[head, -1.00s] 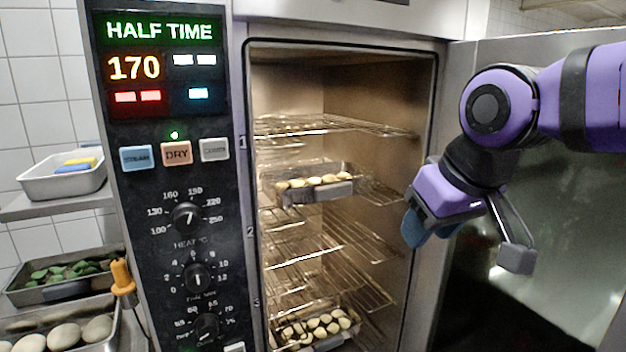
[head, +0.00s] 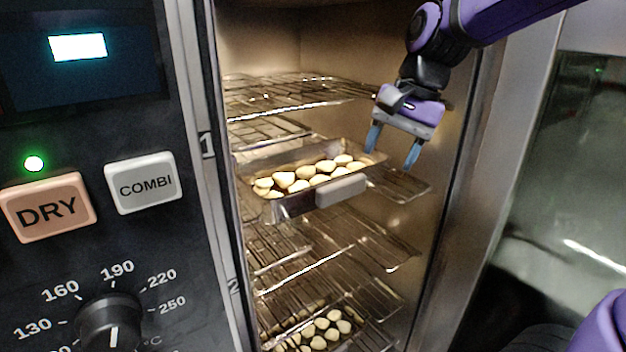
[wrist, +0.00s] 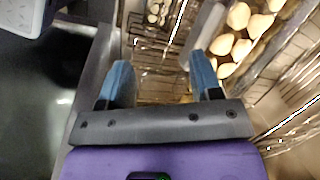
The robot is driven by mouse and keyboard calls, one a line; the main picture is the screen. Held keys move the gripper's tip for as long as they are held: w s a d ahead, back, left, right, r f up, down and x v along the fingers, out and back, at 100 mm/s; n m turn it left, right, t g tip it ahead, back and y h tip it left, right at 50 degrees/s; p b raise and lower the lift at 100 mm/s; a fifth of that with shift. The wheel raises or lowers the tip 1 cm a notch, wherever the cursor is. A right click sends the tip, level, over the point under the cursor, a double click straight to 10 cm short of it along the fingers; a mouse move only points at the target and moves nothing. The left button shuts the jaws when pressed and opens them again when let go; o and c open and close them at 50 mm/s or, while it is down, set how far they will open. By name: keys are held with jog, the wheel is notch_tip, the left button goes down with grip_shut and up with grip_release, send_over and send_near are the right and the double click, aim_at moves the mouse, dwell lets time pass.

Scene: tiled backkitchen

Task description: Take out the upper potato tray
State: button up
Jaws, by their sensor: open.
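The upper potato tray (head: 284,207) is a metal tray of pale potatoes on a wire rack inside the open oven, with a grey block-like handle (head: 341,190) on its front. My gripper (head: 392,156) is open and empty, with blue fingers pointing down. It is in the oven opening, at the right end of the tray, and appears apart from it. In the wrist view my gripper (wrist: 163,82) has the upper tray's potatoes (wrist: 240,48) ahead and to the right. A lower potato tray (head: 322,328) sits further down in the oven.
Wire racks (head: 290,95) lie above and below the upper tray. The oven's control panel (head: 100,230) stands at the left. The oven's right wall and frame (head: 450,190) are close to my gripper. The open door (head: 560,180) is at the right.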

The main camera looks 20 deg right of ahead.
aim_at(341, 181)
jog(key=w+f+m, duration=0.1)
jog(key=w, duration=0.2)
jog(key=w+a+f+m+g, duration=0.1)
jog(key=w+m, duration=0.1)
jog(key=w+a+f+m+g+y, duration=0.1)
jog(key=w+m, duration=0.1)
jog(key=w, duration=0.1)
jog(key=shift+w+f, duration=0.25)
jog(key=shift+w, duration=0.05)
jog(key=shift+w+a+f+m, duration=0.25)
jog(key=shift+w+f+m, duration=0.1)
jog(key=shift+w+m, duration=0.1)
jog(key=shift+x, duration=3.7)
jog(key=shift+f, duration=0.2)
jog(key=shift+r, duration=0.1)
grip_shut()
